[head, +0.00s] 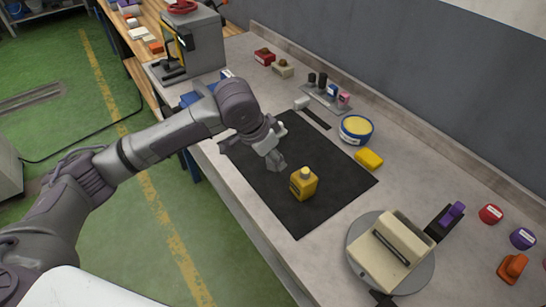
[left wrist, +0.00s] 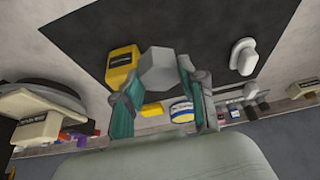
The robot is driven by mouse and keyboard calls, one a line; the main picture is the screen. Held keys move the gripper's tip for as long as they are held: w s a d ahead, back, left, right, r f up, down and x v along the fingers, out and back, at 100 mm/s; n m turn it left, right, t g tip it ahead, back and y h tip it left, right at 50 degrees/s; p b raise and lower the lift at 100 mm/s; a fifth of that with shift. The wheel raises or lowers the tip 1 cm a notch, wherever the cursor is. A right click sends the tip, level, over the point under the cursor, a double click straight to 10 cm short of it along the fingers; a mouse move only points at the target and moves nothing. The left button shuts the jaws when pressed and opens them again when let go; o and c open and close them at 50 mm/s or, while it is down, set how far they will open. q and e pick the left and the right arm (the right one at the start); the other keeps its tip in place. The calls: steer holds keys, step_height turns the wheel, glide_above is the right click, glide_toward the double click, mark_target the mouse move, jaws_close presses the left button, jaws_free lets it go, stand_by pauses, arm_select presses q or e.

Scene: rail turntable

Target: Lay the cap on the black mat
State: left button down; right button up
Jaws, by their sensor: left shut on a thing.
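My left gripper (head: 271,149) is over the black mat (head: 296,222), shut on a light grey faceted cap (head: 276,162). In the left wrist view the cap (left wrist: 157,68) sits between the two fingertips, in front of the mat (left wrist: 205,25). Whether the cap touches the mat cannot be told. A yellow bottle (head: 303,186) with a pale neck stands on the mat, just right of and nearer than the cap; it also shows in the left wrist view (left wrist: 121,66). My right gripper is not in view.
A white knob-like piece (left wrist: 243,56) is on the mat beside the gripper. A yellow block (head: 369,158) and a round yellow-topped tin (head: 356,130) stand beyond the mat. A turntable (head: 420,276) with a cream device is at right. The mat's near part is clear.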

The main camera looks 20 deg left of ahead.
arm_select(q)
steer(key=w+f, duration=0.1)
steer(key=w+a+f, duration=0.1)
steer(key=w, duration=0.1)
steer(key=w+a+f, duration=0.1)
steer(key=w, duration=0.1)
steer(key=shift+w+a+f+p, duration=0.2)
steer(key=shift+a+f+p, duration=0.05)
steer(key=shift+f+p, duration=0.1)
steer(key=shift+w+a+f, duration=0.1)
steer(key=shift+a, duration=0.05)
step_height(320, 180, down, 3)
steer(key=shift+f+p, duration=0.15)
steer(key=shift+p, duration=0.3)
steer(key=shift+f, duration=0.45)
steer(key=c, duration=0.7)
jaws_free()
steer(key=shift+o, duration=0.2)
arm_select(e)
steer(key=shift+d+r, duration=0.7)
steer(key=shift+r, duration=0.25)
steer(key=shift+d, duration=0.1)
